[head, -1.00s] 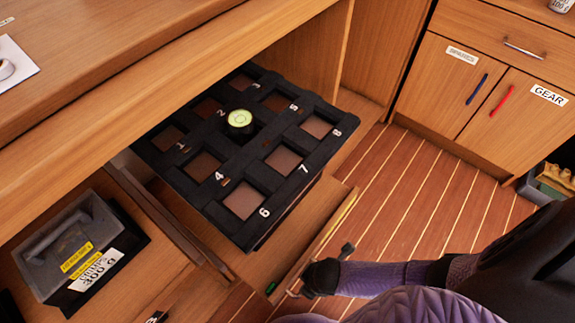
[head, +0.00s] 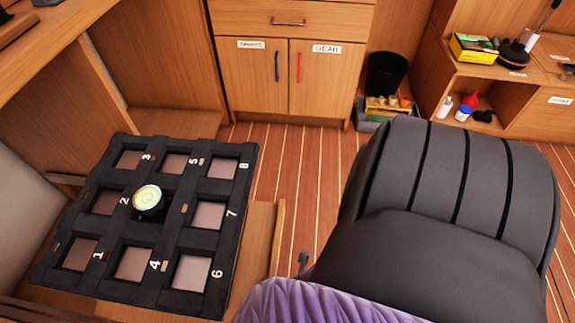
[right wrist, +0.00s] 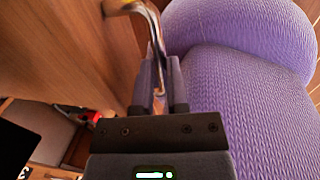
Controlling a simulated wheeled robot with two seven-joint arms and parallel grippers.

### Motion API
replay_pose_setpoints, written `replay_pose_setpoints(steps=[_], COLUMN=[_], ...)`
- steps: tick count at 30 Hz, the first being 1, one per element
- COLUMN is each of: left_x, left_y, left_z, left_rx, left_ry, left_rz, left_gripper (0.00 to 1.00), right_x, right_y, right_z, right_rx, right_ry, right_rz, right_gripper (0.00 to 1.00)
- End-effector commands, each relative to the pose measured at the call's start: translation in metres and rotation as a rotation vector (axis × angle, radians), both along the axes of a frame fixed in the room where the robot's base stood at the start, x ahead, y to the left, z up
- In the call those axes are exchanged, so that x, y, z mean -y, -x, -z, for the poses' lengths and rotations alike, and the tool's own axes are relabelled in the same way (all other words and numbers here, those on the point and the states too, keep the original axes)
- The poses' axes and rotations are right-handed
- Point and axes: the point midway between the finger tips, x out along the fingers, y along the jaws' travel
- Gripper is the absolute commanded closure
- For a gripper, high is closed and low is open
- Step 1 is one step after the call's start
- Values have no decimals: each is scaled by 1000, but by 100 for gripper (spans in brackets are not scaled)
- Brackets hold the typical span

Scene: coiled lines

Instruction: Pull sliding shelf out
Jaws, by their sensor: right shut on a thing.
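The sliding shelf (head: 262,240) is a wooden board at the lower left of the head view, out from under the counter. A black tray (head: 232,205) with numbered square openings lies on it. My right gripper (right wrist: 160,88) is shut on the shelf's curved metal handle (right wrist: 148,14) in the right wrist view. In the head view the handle and most of that gripper are hidden behind my purple-covered arm. My left gripper is not in view.
A round container with a pale green top (head: 148,199) stands in the tray's middle. The cabinet (head: 258,75) labelled GEAR, a black bin (head: 386,75) and a low crate (head: 372,122) stand beyond. Striped floor (head: 300,175) lies clear to the shelf's right.

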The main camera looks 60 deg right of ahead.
Motion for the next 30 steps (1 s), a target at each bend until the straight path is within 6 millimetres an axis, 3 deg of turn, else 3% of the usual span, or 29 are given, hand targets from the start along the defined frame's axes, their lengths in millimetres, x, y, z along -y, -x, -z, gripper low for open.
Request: replay_pose_setpoints(steps=[13, 14, 18, 26, 30], left_x=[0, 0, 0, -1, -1], left_y=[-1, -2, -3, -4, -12], left_z=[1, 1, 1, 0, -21], left_rx=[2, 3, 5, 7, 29], left_ry=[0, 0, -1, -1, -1], left_rz=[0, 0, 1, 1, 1], left_gripper=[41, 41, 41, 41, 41], right_x=[1, 1, 1, 0, 2], right_y=[3, 3, 2, 0, 1], right_z=[2, 2, 1, 0, -28], right_rx=[-7, -7, -4, -2, 6], right_ry=[5, 5, 3, 2, 1], right_rz=[-1, -1, 0, 0, -1], right_gripper=[100, 76, 47, 47, 47])
